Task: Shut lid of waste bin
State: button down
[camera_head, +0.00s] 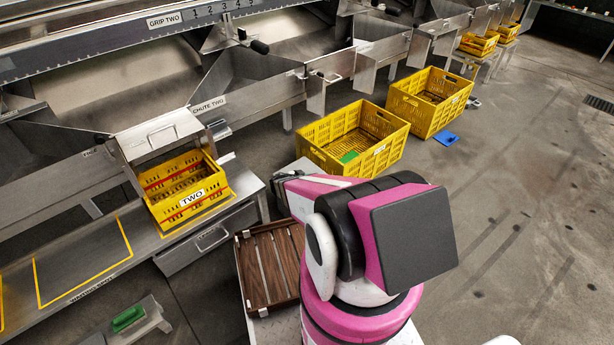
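No bin is plainly marked as the waste bin. My pink, white and black arm (365,245) fills the lower middle, well to the right of that piece.
A yellow crate labelled TWO (195,205) stands on the steel bench under a chute. A brown slatted wooden tray (270,267) lies beside my arm. More yellow crates (315,150) stand behind, one with a green item inside. A blue item (446,138) lies on the floor. The right floor is clear.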

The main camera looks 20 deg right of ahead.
jog(key=shift+s+f, duration=0.15)
jog(key=shift+f, duration=0.2)
jog(key=c, duration=1.2)
grip_release()
jog(key=shift+o, duration=0.2)
jog(key=shift+r, duration=0.1)
jog(key=shift+s+a+r, duration=0.15)
jog(key=shift+a+r, duration=0.1)
jog(key=shift+a, duration=0.15)
jog(key=v, duration=0.9)
jog(key=shift+s+a, duration=0.15)
jog(key=shift+a, duration=0.15)
jog(key=shift+r, duration=0.1)
